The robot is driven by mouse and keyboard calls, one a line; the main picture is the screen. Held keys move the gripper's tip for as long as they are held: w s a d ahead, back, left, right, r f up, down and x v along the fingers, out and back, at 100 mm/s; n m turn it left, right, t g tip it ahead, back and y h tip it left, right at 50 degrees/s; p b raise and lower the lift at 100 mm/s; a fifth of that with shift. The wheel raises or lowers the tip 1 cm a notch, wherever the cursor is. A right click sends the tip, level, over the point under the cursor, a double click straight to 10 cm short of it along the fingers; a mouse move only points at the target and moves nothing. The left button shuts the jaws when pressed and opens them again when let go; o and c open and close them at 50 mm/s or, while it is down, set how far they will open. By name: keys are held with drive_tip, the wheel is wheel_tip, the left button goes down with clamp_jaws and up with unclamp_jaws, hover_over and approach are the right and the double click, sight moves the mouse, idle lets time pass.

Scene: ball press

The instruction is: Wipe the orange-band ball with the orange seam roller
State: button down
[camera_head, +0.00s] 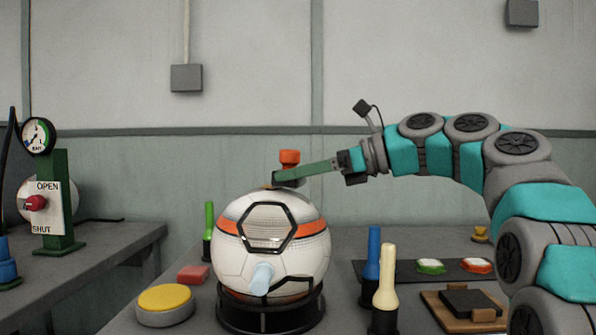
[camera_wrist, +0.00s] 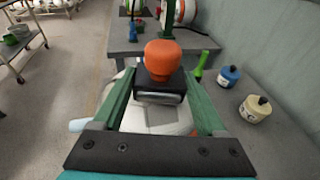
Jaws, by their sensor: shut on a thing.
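The orange-band ball (camera_head: 244,268) is white with an orange band and sits in a black ring stand (camera_head: 268,318) on the table. A black hexagonal frame (camera_head: 266,228) and a pale blue peg (camera_head: 262,279) show on its front. My gripper (camera_head: 288,178) is at the top of the ball, shut on the orange seam roller (camera_head: 289,157). In the wrist view the roller's orange knob (camera_wrist: 163,57) stands up from a dark block between my green fingers (camera_wrist: 160,92). The roller's underside is close to the ball top; I cannot tell whether they touch.
A gauge post with a valve (camera_head: 56,195) is on the left bench.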

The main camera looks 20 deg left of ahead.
sight(280, 170)
drive_tip(key=a+p, duration=0.2)
drive_tip(key=shift+s+a+r+p, duration=0.2)
drive_tip(key=shift+s+p, duration=0.1)
drive_tip(key=shift+s, duration=0.1)
drive_tip(key=shift+a+f, duration=0.2)
drive_tip(key=shift+a, duration=0.05)
drive_tip(key=shift+s+a+r+p, duration=0.15)
drive_tip(key=shift+s+a+p, duration=0.15)
drive_tip(key=shift+a+p, duration=0.5)
drive_tip(key=shift+s+a+f+p, duration=0.15)
drive_tip(key=shift+a+f+p, duration=0.05)
drive_tip(key=shift+a+p, duration=0.6)
drive_tip(key=shift+d, duration=0.2)
drive_tip(key=shift+w+d+r, duration=0.1)
drive_tip(key=shift+w+d, duration=0.2)
drive_tip(key=shift+d, duration=0.65)
drive_tip(key=shift+w+d, duration=0.25)
drive_tip(key=shift+d, duration=0.75)
drive_tip(key=shift+w+d+r, duration=0.1)
drive_tip(key=shift+w+d, duration=0.2)
drive_tip(key=shift+d, duration=0.65)
